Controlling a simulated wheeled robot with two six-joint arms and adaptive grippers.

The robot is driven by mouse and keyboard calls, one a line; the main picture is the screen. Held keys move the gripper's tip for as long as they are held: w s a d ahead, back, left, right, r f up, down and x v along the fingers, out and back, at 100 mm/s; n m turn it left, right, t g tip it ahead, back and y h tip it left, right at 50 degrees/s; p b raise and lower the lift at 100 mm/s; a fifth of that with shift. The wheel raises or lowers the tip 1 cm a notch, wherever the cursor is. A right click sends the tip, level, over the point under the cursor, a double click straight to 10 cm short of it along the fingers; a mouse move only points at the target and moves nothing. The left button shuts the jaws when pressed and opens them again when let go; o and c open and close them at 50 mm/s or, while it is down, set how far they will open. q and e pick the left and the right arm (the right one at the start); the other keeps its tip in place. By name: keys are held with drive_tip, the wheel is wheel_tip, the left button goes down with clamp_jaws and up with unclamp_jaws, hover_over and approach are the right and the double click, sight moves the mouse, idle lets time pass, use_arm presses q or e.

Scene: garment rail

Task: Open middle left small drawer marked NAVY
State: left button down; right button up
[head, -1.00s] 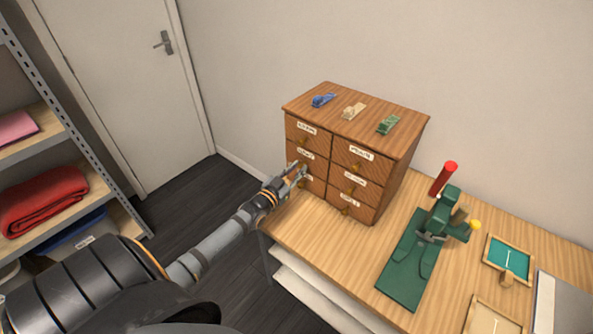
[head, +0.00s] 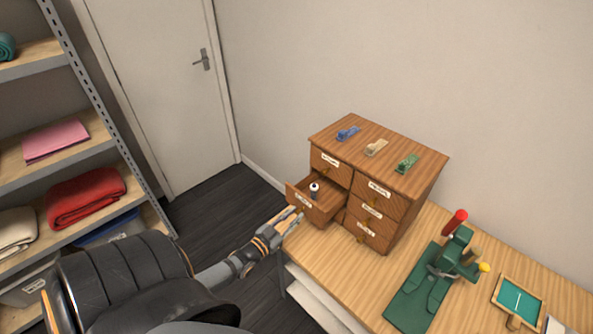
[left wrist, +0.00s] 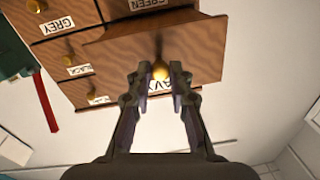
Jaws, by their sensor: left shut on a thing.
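The wooden drawer cabinet (head: 388,197) stands on the workbench with small labelled drawers in two columns. The middle left drawer (head: 320,205) is pulled out, and a small dark bottle-like item with a white top (head: 314,190) shows inside it. In the left wrist view the drawer front (left wrist: 196,50) carries a label ending in "AVY", partly hidden by my fingers. My left gripper (head: 294,218) is at the front of this drawer; in the left wrist view its fingers (left wrist: 161,75) are shut on the brass knob (left wrist: 161,71). My right gripper is not in view.
Blue, cream and green clips (head: 376,147) lie on the cabinet top. A green press-like tool with a red handle (head: 447,262) stands to the right on the workbench (head: 318,258). A metal shelf with folded cloths (head: 86,196) is at the left.

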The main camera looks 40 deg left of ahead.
use_arm(q)
drive_tip(key=c, duration=1.2)
unclamp_jaws()
drive_tip(key=s, duration=1.2)
